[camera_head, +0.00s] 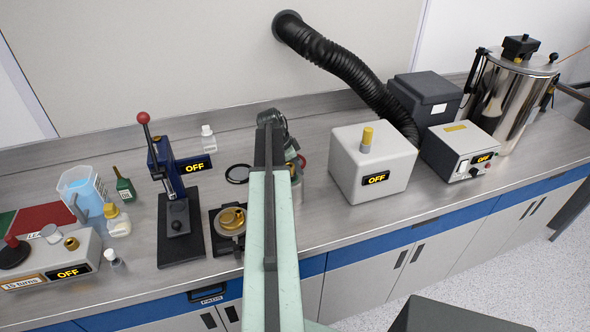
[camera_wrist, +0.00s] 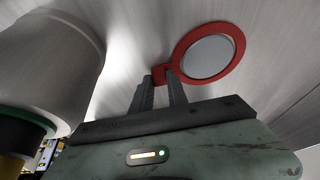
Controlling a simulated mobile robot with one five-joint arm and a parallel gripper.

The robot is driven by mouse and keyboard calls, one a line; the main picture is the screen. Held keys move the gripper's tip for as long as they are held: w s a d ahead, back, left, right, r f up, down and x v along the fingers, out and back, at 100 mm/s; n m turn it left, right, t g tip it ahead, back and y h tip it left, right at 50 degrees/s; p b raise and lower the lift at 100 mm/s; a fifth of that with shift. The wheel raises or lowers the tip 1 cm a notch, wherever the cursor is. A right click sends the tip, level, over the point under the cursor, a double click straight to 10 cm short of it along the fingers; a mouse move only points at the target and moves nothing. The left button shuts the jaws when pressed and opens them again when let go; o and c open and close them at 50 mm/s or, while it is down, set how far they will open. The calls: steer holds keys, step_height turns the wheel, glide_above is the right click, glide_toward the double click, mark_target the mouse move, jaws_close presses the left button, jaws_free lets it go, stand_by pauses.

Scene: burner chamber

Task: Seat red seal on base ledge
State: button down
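The red seal (camera_wrist: 238,46) is a flat red ring with a small tab, around a pale grey disc-shaped area, in the wrist view. My gripper (camera_wrist: 160,77) has its two dark fingers on either side of the tab, which fills the gap between them. In the head view my gripper (camera_head: 270,118) is over the back of the bench, and my arm hides most of what lies beneath. A round brass-coloured piece (camera_head: 231,218) sits on a dark plate left of my arm; I cannot make out a ledge on it.
A black ring (camera_head: 238,174) lies on the bench left of my arm. A blue press (camera_head: 170,168) with a red-knobbed lever stands further left. A white box (camera_head: 368,165) marked OFF stands to the right, beneath a black hose (camera_head: 345,65). Bench between press and box is partly clear.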

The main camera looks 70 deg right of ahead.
steer(key=shift+r, duration=0.1)
step_height(320, 180, up, 10)
steer(key=p, duration=1)
stand_by(2.9)
